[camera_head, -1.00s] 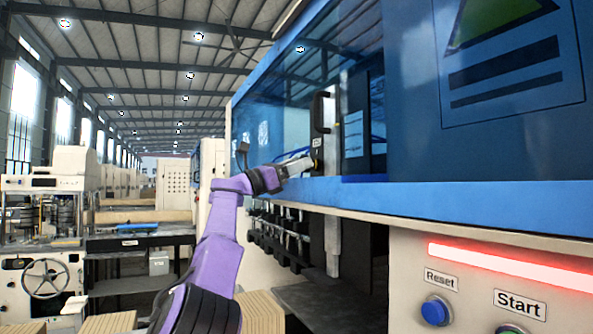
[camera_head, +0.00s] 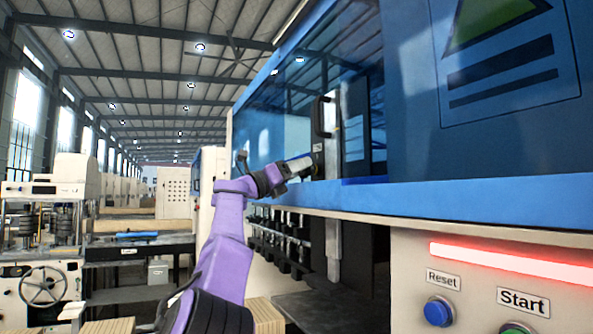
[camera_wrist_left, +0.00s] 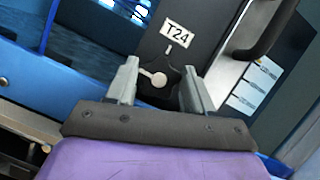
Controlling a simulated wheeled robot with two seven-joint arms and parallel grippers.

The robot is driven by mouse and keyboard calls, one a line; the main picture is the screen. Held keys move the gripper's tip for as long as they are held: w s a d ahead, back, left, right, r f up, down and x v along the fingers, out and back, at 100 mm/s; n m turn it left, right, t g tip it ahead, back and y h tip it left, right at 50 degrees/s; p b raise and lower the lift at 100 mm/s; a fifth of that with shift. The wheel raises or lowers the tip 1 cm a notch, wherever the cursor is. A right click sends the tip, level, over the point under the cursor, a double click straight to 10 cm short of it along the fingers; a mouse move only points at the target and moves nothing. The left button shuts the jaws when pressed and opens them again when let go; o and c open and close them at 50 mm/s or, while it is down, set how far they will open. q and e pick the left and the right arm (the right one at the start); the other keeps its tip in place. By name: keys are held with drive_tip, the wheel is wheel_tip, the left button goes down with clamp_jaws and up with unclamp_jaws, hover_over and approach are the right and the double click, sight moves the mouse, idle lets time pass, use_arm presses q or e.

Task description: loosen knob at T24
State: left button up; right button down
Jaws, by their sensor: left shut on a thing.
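The T24 label (camera_wrist_left: 177,35) is a white tag on a dark panel (camera_wrist_left: 205,30) in the left wrist view. In the head view my left gripper (camera_head: 308,162) reaches the dark panel below the black handle (camera_head: 323,116). The knob is hidden there by the gripper. My right gripper is in neither view.
A blue machine cover (camera_head: 500,203) runs along the right. Below it are a Reset button (camera_head: 438,311), a Start button (camera_head: 516,328) and a glowing red strip (camera_head: 510,265). A dark opening lies under the gripper. A bench (camera_head: 140,250) stands at the left.

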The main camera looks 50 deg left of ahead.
use_arm(q)
drive_tip(key=shift+r, duration=0.15)
drive_tip(key=o, duration=0.8)
drive_tip(key=shift+o, duration=1.2)
drive_tip(key=shift+w, duration=0.1)
drive_tip(key=shift+f, duration=0.2)
drive_tip(key=b+v, duration=0.8)
drive_tip(key=v, duration=0.2)
drive_tip(key=shift+s, duration=0.25)
